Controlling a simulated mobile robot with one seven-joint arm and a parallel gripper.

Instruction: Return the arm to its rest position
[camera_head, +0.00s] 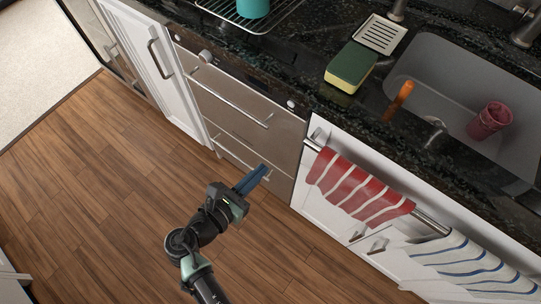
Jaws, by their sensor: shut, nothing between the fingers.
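My gripper (263,171) is in the camera_head view, near the middle, at the end of my dark arm. Its blue fingers are shut with nothing between them. They point up and to the right, towards the front of the metal drawers (240,120). The fingertips overlap the lower drawer in the picture; I cannot tell whether they touch it. My arm rises from the bottom edge over the wooden floor (110,190).
A dark counter (300,60) holds a sponge (350,68), a soap dish (381,34) and a sink (455,75) with a red cup (489,120). Red-striped (358,185) and blue-striped (475,268) towels hang on a rail. Floor at left is clear.

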